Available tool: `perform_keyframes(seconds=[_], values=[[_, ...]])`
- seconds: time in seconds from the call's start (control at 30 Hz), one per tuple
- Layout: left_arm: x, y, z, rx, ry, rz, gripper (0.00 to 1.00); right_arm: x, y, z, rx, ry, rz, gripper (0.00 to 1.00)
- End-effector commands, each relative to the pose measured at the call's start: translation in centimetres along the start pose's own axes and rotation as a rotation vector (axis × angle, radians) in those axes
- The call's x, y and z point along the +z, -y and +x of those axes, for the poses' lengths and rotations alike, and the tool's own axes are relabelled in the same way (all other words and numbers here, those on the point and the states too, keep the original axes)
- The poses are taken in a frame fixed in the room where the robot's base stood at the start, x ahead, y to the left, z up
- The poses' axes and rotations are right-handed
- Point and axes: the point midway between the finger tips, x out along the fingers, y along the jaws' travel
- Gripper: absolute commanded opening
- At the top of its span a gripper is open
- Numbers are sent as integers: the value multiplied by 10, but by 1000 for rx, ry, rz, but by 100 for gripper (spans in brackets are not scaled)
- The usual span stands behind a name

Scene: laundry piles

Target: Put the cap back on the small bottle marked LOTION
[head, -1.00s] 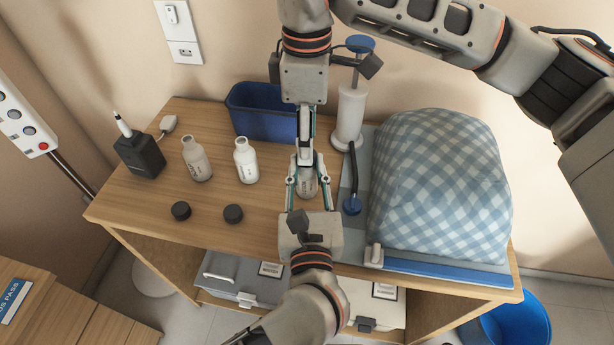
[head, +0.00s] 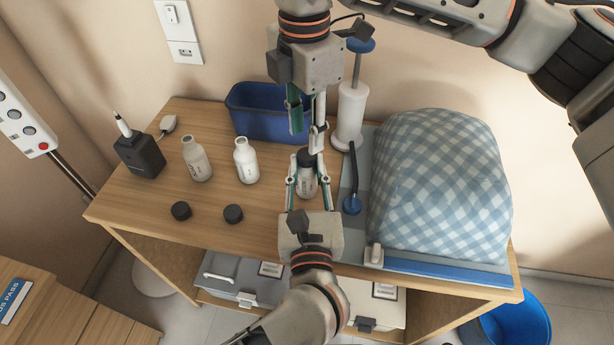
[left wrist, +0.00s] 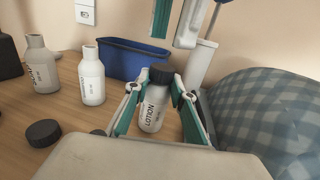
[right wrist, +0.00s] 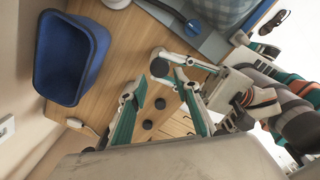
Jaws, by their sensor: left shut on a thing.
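My left gripper (head: 309,182) is shut around the bottle's body from the front. My right gripper (head: 307,118) is open and empty above and behind the bottle, apart from the cap. Its spread fingers also show in the right wrist view (right wrist: 163,95), with the capped top between and beyond them.
Two uncapped white bottles (head: 197,160) (head: 246,161) stand left of it, with two loose black caps (head: 181,211) (head: 233,214) in front. A blue bin (head: 262,112), a white pump cylinder (head: 350,112) and a checkered bundle (head: 440,185) stand behind and right.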

Motion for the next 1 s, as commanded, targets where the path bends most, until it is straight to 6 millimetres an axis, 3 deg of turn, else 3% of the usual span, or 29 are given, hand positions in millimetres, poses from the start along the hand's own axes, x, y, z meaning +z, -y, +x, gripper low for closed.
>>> perform_keyframes(seconds=[0.03,1.0], values=[[-14,-1,-1,1,-27,4,0,0,0,1,-2,1,-87,31],[-14,-1,-1,1,-27,4,0,1,0,-18,-4,-2,-1939,31]])
